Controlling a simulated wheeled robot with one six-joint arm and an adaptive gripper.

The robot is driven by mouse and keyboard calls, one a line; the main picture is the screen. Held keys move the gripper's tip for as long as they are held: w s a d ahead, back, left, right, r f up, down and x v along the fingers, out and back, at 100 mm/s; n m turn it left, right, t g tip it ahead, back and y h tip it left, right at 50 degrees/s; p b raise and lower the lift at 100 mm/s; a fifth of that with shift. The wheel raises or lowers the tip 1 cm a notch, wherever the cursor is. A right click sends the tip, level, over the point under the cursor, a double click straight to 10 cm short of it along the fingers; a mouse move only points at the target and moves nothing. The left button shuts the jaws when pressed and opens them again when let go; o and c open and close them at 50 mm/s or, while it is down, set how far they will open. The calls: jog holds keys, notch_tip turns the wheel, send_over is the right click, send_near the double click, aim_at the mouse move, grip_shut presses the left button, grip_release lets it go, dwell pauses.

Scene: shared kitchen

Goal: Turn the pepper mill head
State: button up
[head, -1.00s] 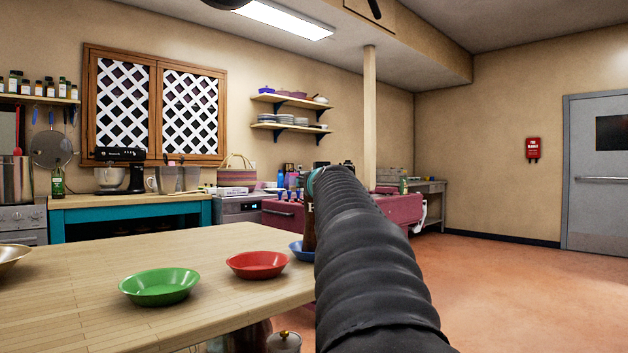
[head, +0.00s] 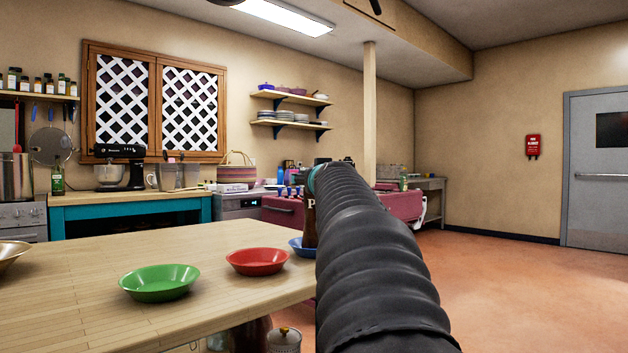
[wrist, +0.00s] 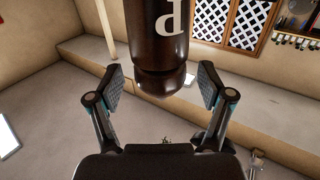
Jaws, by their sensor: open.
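The dark brown pepper mill (head: 309,230), with a pale letter P on its side, stands at the far right of the wooden counter, partly hidden behind my arm. In the wrist view, which is upside down, the mill (wrist: 158,50) comes in from the top edge and its rounded head (wrist: 165,84) points down in the picture. My gripper (wrist: 160,72) is open, with one finger on each side of the mill near its head. Gaps show between both fingers and the mill. The fingers are hidden in the head view.
The counter (head: 220,300) carries a green bowl (head: 160,283), a red bowl (head: 257,262) and a blue bowl (head: 302,247) close to the mill. A gold-coloured bowl (head: 10,254) is at the left edge. The counter's front left is bare.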

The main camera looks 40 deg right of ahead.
jog(key=v, duration=1)
jog(key=shift+s+a, duration=0.15)
jog(key=shift+s, duration=0.1)
